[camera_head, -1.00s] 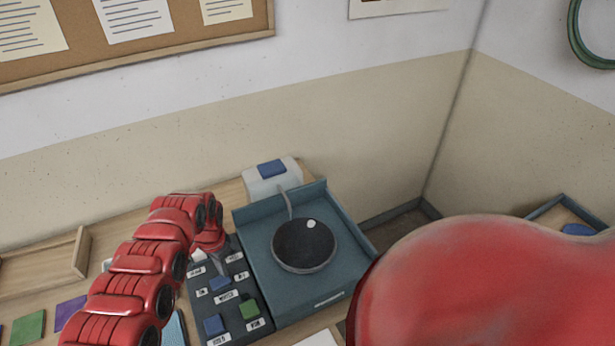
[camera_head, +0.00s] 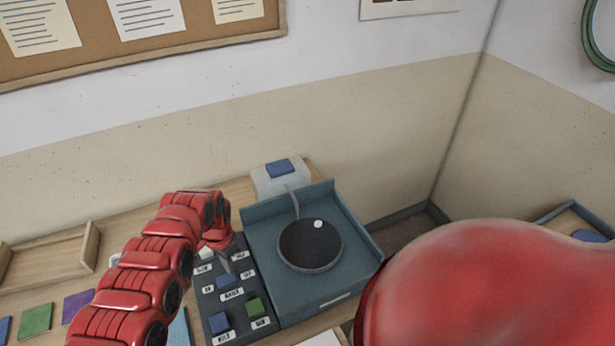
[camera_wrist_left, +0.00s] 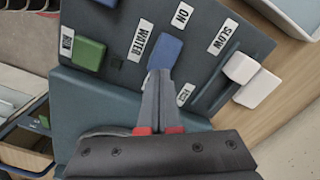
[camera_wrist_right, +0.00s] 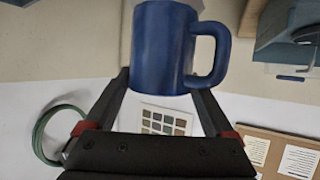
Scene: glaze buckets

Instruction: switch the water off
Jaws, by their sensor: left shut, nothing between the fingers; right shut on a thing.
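The dark control panel (camera_head: 206,312) stands left of the teal wheel tray. Its blue WATER switch (camera_head: 226,283) also shows in the left wrist view (camera_wrist_left: 166,49), between an ON label (camera_wrist_left: 183,15) and a label at the opposite end that I cannot read surely. My left gripper (camera_head: 227,268) is shut and empty. Its fingertips (camera_wrist_left: 159,76) are at the near edge of the switch; I cannot tell whether they touch it. Which way the switch is tipped is unclear. My right gripper (camera_wrist_right: 160,83) is shut on a blue mug (camera_wrist_right: 165,45), held upright with its handle to the right.
A green RUN switch (camera_head: 254,306) and another blue switch (camera_head: 219,322) are on the panel. The teal tray (camera_head: 345,286) holds a dark round wheel (camera_head: 310,246). A white container with a blue top (camera_head: 280,169) stands behind. My red right arm covers the lower right.

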